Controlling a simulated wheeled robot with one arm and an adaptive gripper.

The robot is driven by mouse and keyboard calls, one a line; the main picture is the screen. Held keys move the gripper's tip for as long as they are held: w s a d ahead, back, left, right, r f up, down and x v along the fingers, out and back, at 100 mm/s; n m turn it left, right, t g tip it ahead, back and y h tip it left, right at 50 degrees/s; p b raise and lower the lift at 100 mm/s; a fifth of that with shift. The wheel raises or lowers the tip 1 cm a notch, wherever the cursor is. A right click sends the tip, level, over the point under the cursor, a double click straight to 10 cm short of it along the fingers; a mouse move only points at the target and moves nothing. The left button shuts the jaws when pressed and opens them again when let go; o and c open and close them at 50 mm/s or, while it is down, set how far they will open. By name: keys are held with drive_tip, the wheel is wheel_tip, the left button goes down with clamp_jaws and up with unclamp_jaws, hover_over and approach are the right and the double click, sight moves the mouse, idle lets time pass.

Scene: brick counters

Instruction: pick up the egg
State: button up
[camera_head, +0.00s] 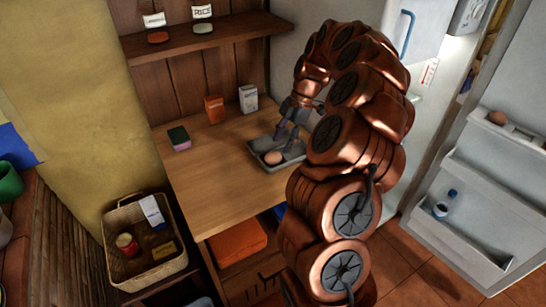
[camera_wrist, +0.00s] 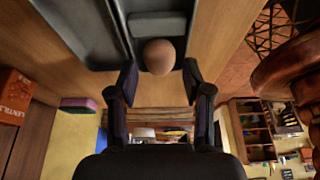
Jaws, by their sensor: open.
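A brown egg (camera_head: 273,158) lies in a grey compartment tray (camera_head: 258,144) on the wooden counter. In the wrist view the egg (camera_wrist: 159,57) sits just beyond and between my fingertips, over the tray's edge in the picture. My gripper (camera_head: 290,133) is above the tray, next to the egg, pointing down. In the wrist view my gripper (camera_wrist: 159,82) has its two dark fingers spread, with nothing held between them. I cannot tell whether a finger touches the egg. A second egg (camera_head: 497,117) rests on a shelf of the open fridge door (camera_head: 440,185).
A sponge (camera_head: 179,138), an orange box (camera_head: 214,109) and a white box (camera_head: 248,98) stand on the counter (camera_head: 205,185). A shelf (camera_head: 205,36) hangs above. A wicker basket (camera_head: 128,258) is at lower left. The counter's front left is clear.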

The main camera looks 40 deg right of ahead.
sight(277, 152)
drive_tip(key=p+x, duration=0.2)
drive_tip(key=x, duration=0.2)
drive_tip(key=shift+a, duration=0.2)
drive_tip(key=shift+w+a+f, duration=0.1)
drive_tip(key=shift+a+f, duration=0.05)
drive_tip(key=shift+f, duration=0.35)
drive_tip(key=shift+o, duration=0.4)
drive_tip(key=shift+c, duration=0.9)
drive_tip(key=shift+r, duration=0.1)
